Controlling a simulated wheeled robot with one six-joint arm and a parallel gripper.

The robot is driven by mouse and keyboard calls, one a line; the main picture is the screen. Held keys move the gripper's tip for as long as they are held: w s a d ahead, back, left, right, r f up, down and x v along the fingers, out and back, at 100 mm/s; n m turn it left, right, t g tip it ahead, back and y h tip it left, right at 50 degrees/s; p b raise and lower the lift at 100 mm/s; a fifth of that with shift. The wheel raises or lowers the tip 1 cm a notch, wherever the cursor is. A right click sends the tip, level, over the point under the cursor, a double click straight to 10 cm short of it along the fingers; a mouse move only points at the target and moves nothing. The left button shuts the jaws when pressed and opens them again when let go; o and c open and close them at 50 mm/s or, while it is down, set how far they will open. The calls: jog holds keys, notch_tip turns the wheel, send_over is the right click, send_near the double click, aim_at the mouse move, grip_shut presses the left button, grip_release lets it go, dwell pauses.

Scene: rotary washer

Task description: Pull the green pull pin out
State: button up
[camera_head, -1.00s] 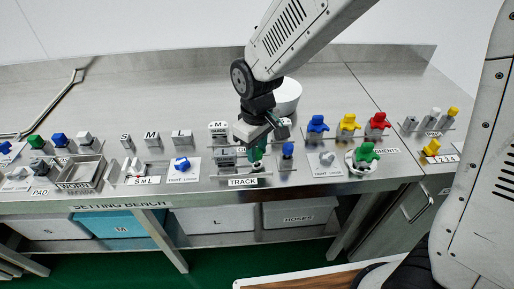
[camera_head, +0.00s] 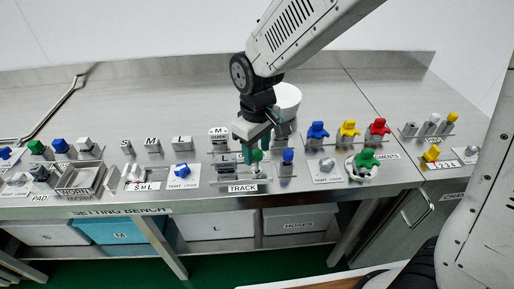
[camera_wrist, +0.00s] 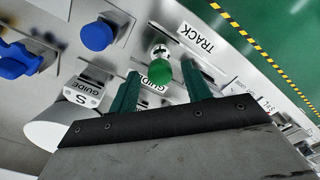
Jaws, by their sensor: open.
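The green pull pin (camera_wrist: 160,72) has a round green knob and stands by the TRACK label on the bench. It also shows in the head view (camera_head: 257,156), partly hidden by my gripper. My gripper (camera_wrist: 164,80) is open, with its two green fingers on either side of the green knob in the wrist view. I cannot tell whether either finger touches the knob. In the head view my gripper (camera_head: 256,150) points down over the TRACK station.
A blue knob (camera_head: 287,156) stands just right of the pin. GUIDE blocks (camera_head: 218,134) stand close behind. Blue, yellow and red handles (camera_head: 348,130) and a green handle (camera_head: 367,159) are further right. A white cylinder (camera_head: 285,98) is behind. The bench's back left is clear.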

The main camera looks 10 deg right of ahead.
aim_at(258, 154)
notch_tip(258, 154, up, 8)
jog(key=shift+f, duration=0.2)
dwell(0.4)
jog(key=shift+s+d, duration=0.1)
jog(key=shift+s, duration=0.1)
jog(key=s+d+r+m, duration=0.3)
jog(key=s+d+m, duration=0.1)
jog(key=s+d, duration=0.5)
jog(key=s+d+r+m+t, duration=0.1)
jog(key=s+d+r+m, duration=0.3)
jog(key=s+d, duration=0.6)
jog(key=shift+d+r+m, duration=0.15)
jog(key=shift+d+m, duration=0.15)
jog(key=shift+d, duration=0.55)
